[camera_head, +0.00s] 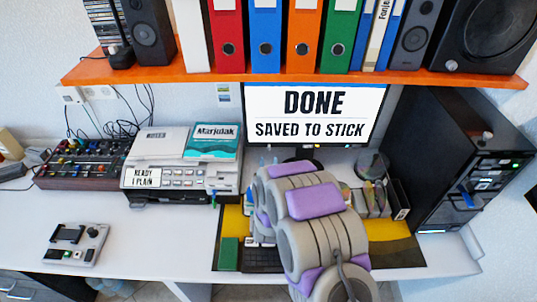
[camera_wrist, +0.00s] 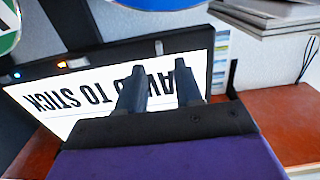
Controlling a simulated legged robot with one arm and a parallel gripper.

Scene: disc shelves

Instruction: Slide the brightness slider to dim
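The monitor (camera_head: 315,112) stands under the orange shelf and reads "DONE SAVED TO STICK". Its screen shows upside down in the wrist view (camera_wrist: 85,98). A small pale tab (camera_wrist: 158,47) sits on the dark bezel (camera_wrist: 110,55) there. It may be the brightness slider, but its markings and setting are too small to tell. My gripper (camera_wrist: 159,66) is open, with two dark fingers apart in front of the screen. The tab appears just beyond and between the fingertips; I cannot tell whether they touch it. In the head view my arm hides the fingers.
A printer (camera_head: 185,178), a mixer (camera_head: 85,160) and a grey control box (camera_head: 77,243) stand left on the white desk. A black computer tower (camera_head: 440,150) stands right. The orange shelf (camera_head: 200,72) with binders overhangs the monitor. The desk's front left is mostly clear.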

